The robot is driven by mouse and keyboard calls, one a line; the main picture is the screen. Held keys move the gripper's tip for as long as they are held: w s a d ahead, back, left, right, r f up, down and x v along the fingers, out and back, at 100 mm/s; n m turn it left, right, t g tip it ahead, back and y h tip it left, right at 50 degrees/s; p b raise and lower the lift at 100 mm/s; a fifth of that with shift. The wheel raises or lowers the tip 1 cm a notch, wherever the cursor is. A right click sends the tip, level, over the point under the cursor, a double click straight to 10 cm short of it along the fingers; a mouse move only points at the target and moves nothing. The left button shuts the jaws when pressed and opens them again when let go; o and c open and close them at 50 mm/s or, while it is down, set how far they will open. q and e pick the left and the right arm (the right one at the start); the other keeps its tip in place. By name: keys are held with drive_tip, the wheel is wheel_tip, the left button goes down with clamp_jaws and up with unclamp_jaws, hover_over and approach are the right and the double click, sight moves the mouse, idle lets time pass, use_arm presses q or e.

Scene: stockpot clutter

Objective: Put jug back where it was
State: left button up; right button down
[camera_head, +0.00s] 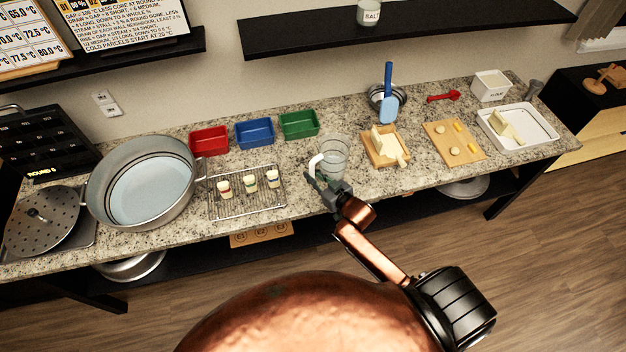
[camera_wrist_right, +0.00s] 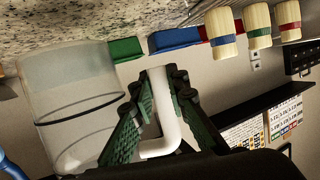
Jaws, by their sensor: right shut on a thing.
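Whether the jug's base touches the counter I cannot tell. My left gripper is not in view.
Red (camera_head: 209,141), blue (camera_head: 254,134) and green (camera_head: 299,125) bins stand behind. A large stockpot (camera_head: 101,172) is at the left. A board with pale blocks (camera_head: 374,158) is to the right.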

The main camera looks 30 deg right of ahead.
drive_tip(key=shift+w+d+f, duration=0.25)
drive_tip(key=shift+w+f, duration=0.2)
drive_tip(key=shift+f, duration=0.05)
drive_tip(key=shift+w+d+f, duration=0.1)
drive_tip(key=shift+w+f, duration=0.05)
drive_tip(key=shift+f, duration=1.65)
drive_tip(key=shift+f, duration=0.1)
drive_tip(key=c, duration=1.9)
unclamp_jaws()
drive_tip(key=shift+f, duration=0.1)
drive_tip(key=shift+s, duration=0.2)
drive_tip(key=v, duration=1.1)
drive_tip(key=shift+s+r, duration=0.3)
drive_tip(key=shift+r, duration=0.05)
